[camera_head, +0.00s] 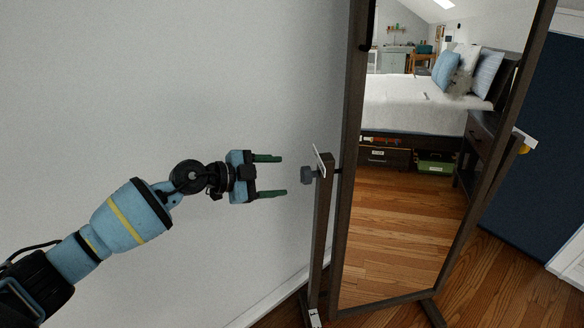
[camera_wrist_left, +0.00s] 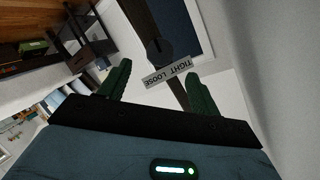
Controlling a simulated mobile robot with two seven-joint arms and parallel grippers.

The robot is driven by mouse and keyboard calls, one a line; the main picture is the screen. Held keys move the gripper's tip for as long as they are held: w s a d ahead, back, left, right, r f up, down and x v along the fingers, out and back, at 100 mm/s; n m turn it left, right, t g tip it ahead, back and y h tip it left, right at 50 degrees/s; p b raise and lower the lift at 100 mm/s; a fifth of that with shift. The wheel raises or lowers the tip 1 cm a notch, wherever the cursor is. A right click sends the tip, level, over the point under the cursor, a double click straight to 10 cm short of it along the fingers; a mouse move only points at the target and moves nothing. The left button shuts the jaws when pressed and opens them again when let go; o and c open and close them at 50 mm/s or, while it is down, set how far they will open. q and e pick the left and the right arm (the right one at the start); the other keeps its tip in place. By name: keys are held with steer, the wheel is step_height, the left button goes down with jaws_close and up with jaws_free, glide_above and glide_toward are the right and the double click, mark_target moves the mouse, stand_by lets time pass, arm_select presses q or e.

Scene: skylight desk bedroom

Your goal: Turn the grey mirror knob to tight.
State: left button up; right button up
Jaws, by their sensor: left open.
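The grey mirror knob (camera_head: 306,175) sticks out to the left from the top of the mirror's dark left post (camera_head: 321,230). In the left wrist view the knob (camera_wrist_left: 160,50) is dark and lies ahead, between and beyond the fingers. A pale label plate (camera_wrist_left: 167,73) beside it reads TIGHT and LOOSE, upside down, with TIGHT on the right and LOOSE on the left. Which word the knob points to cannot be told. My left gripper (camera_head: 284,176) is open and empty, just left of the knob and level with it, its green fingers apart and not touching it. My right gripper is not in view.
The tall framed mirror (camera_head: 395,240) stands tilted on the wood floor, reflecting a bed and drawers. A small yellow piece (camera_head: 524,149) and a white plate show at its right post. A plain wall (camera_head: 200,80) is behind my left arm. Air around the gripper is free.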

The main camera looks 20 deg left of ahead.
mark_target(302, 175)
arm_select(q)
steer(key=b+x, duration=0.1)
steer(key=x, duration=0.5)
steer(key=shift+w+d+f, duration=0.15)
steer(key=shift+d+f, duration=0.05)
steer(key=shift+f, duration=0.05)
steer(key=shift+w+d+f, duration=0.1)
steer(key=shift+w+d, duration=0.35)
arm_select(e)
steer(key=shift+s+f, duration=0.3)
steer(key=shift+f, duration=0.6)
arm_select(q)
steer(key=shift+c, duration=0.4)
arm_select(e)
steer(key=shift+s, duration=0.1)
arm_select(q)
steer(key=c, duration=0.9)
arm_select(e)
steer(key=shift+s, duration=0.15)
